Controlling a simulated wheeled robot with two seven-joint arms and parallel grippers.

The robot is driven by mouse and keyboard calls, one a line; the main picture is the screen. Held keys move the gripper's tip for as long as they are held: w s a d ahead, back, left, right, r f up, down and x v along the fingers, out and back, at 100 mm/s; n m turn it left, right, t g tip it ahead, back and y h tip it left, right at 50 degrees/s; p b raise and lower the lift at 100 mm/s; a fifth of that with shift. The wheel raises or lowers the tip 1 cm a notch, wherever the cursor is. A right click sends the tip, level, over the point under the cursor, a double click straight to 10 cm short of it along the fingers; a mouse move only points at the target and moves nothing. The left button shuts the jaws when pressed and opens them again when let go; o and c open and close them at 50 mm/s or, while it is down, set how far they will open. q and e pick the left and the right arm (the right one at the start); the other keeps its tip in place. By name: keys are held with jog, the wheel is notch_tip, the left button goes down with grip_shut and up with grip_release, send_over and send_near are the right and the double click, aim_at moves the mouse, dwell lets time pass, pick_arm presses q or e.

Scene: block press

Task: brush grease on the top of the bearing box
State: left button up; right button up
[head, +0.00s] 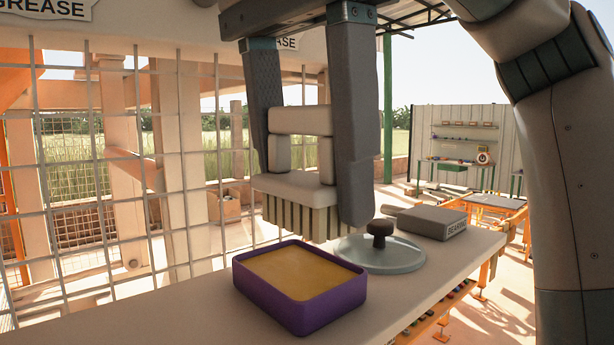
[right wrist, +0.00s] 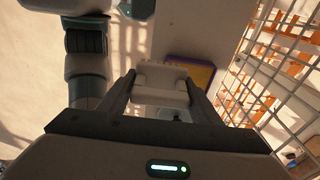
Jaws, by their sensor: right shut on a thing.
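My right gripper (head: 312,190) hangs over the bench and is shut on a brush (head: 296,190). The brush has a pale blocky handle and thick bristles pointing down. It also shows between my fingers in the right wrist view (right wrist: 161,85). The bristles are above the back edge of a purple tray (head: 290,322) filled with yellow grease (head: 300,273); I cannot tell whether any grease is on them. The bearing box (head: 428,222), grey, flat and lettered on its front, lies on the bench to the right, apart from the brush. My left gripper is not in view.
A round glassy lid (head: 385,260) with a dark knob lies between the tray and the bearing box. The pale bench (head: 200,315) is clear at the front left. A wire mesh fence (head: 110,180) runs along the bench's far side.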

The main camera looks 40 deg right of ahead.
jog(key=w+d+f+p, duration=0.1)
jog(key=w+d+p, duration=0.1)
jog(key=w+d, duration=0.3)
jog(key=w, duration=0.2)
jog(key=shift+w, duration=0.35)
jog(key=shift+s+a, duration=0.1)
jog(key=shift+f, duration=3)
jog(key=shift+f+b, duration=0.3)
jog(key=shift+f, duration=0.2)
jog(key=shift+f, duration=0.15)
dwell(1.0)
